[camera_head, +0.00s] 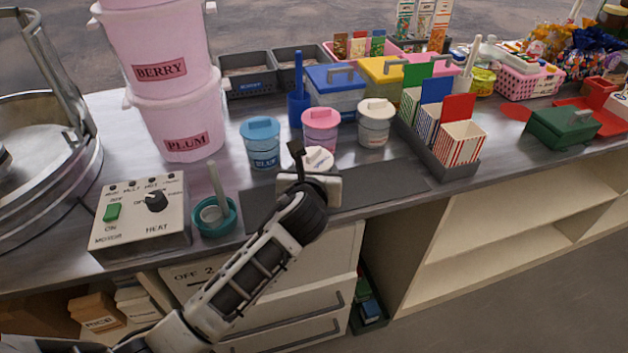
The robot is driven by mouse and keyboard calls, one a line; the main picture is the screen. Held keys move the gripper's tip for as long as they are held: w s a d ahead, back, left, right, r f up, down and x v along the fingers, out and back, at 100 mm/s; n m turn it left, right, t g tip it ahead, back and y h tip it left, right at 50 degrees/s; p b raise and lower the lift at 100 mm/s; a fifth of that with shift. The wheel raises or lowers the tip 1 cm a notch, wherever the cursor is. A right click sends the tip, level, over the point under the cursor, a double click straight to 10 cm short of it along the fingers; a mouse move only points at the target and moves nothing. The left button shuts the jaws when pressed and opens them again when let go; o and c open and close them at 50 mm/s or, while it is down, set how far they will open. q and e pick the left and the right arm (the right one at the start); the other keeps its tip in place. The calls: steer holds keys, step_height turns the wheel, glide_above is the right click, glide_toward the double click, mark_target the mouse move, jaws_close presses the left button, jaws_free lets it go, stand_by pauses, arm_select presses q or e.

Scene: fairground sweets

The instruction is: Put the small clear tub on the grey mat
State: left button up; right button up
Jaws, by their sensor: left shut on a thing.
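My left gripper (310,172) is over the dark grey mat (378,186), near the front of the counter. It is shut on a small pale thing (320,157), whose whitish top shows just behind the jaws. The gripper hides most of this thing, so I cannot tell for sure that it is the small clear tub, or whether it touches the mat. The mat is a long flat strip along the counter's front; its right part is bare. My right gripper is not in view.
Blue (262,145), pink (320,130) and cream (375,124) lidded tubs stand behind the mat. A rack of striped boxes (462,144) stands at its right end. A teal dish (215,217) and a control box (140,215) are to the left.

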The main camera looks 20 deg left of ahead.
arm_select(q)
steer(key=shift+f, duration=1)
steer(key=shift+f, duration=0.1)
steer(key=o, duration=0.7)
